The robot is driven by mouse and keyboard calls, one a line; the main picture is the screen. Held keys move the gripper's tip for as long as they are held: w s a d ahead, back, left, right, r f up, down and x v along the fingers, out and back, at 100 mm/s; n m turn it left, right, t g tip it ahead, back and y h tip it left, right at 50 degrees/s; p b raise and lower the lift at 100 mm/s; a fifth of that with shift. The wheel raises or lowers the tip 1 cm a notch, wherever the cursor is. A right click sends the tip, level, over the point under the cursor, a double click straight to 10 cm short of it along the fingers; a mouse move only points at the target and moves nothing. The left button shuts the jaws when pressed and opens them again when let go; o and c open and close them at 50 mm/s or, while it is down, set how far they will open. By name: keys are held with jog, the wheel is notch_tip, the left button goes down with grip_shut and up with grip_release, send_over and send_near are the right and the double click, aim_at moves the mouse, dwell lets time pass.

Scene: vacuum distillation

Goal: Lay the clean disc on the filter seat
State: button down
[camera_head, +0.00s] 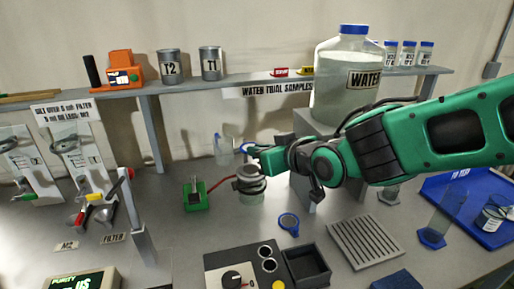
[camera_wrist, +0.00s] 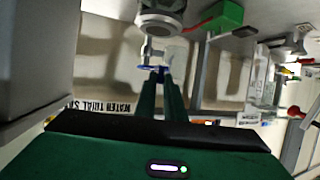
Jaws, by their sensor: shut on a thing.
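My gripper (camera_head: 254,151) is shut on a small blue-edged piece (camera_head: 245,147), seen nearly edge-on. The piece also shows between the fingertips in the wrist view (camera_wrist: 149,68); I cannot tell whether it is the clean disc. Below my gripper in the head view stands a grey round-topped fitting (camera_head: 248,180) on a clear jar, possibly the filter seat. The held piece is apart from it, higher in the picture.
A red hose joins the fitting to a green box (camera_head: 196,195). A clear container (camera_head: 223,150) stands behind my gripper. The large water jug (camera_head: 346,80) stands on a grey block at right. A slotted grey rack (camera_head: 366,242) and a control box (camera_head: 243,274) are in front.

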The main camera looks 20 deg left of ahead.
jog(key=shift+f, duration=2.8)
jog(key=shift+f, duration=0.55)
jog(key=c, duration=1.8)
grip_release()
jog(key=shift+o, duration=0.2)
jog(key=shift+d, duration=0.1)
